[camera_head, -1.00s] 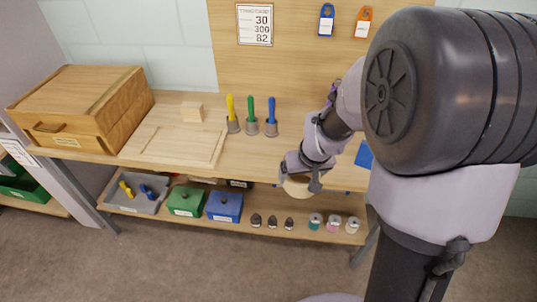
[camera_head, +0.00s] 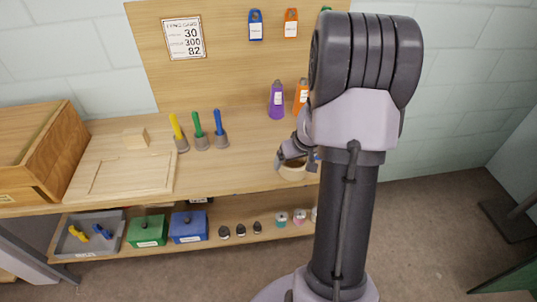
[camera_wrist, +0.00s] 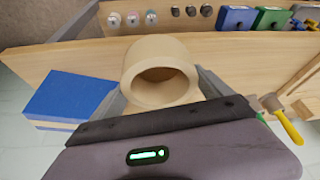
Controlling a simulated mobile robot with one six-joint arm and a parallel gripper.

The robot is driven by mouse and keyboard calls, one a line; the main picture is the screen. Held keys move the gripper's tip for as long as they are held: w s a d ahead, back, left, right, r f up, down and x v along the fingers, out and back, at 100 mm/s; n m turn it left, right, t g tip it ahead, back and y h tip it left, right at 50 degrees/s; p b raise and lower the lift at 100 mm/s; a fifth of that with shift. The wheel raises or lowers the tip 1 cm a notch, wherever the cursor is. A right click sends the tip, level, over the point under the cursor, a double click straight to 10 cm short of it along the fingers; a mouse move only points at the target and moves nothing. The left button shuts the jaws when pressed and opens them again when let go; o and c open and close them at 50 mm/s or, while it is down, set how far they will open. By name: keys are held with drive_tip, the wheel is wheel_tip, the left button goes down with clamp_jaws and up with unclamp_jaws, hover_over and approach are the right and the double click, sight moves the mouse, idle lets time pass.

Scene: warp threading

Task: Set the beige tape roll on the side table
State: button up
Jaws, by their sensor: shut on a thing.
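The beige tape roll (camera_wrist: 160,72) is held between the fingers of my gripper (camera_wrist: 162,95) in the wrist view. In the head view the roll (camera_head: 292,172) shows below my gripper (camera_head: 296,160), over the front right part of the wooden workbench. My gripper is shut on it. My arm hides part of the bench's right side. I cannot make out a separate side table in these frames.
A blue block (camera_wrist: 70,100) lies beside the roll. The lower shelf (camera_head: 180,249) holds bins and spools. Open floor (camera_head: 430,240) lies to the right.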

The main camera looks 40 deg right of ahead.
drive_tip(key=w, duration=0.6)
drive_tip(key=w+f, duration=0.1)
drive_tip(key=w, duration=0.3)
drive_tip(key=shift+w+a, duration=0.1)
drive_tip(key=shift+a, duration=0.3)
drive_tip(key=shift+w+f, duration=0.25)
drive_tip(key=shift+f+b, duration=1)
drive_tip(key=shift+f, duration=0.7)
drive_tip(key=o, duration=1.2)
drive_tip(key=shift+o, duration=0.2)
drive_tip(key=shift+r+p, duration=0.4)
drive_tip(key=shift+r, duration=0.05)
drive_tip(key=p+v, duration=0.4)
drive_tip(key=v, duration=0.8)
drive_tip(key=s+a+r+y, duration=0.1)
drive_tip(key=s+a+r, duration=0.1)
drive_tip(key=a+r, duration=1.15)
drive_tip(key=s+a+r+t+y, duration=0.1)
drive_tip(key=s+a+r+y, duration=0.1)
drive_tip(key=s+a, duration=1.6)
drive_tip(key=shift+s+a+r+y, duration=0.3)
drive_tip(key=shift+a+r, duration=0.45)
drive_tip(key=shift+a, duration=0.2)
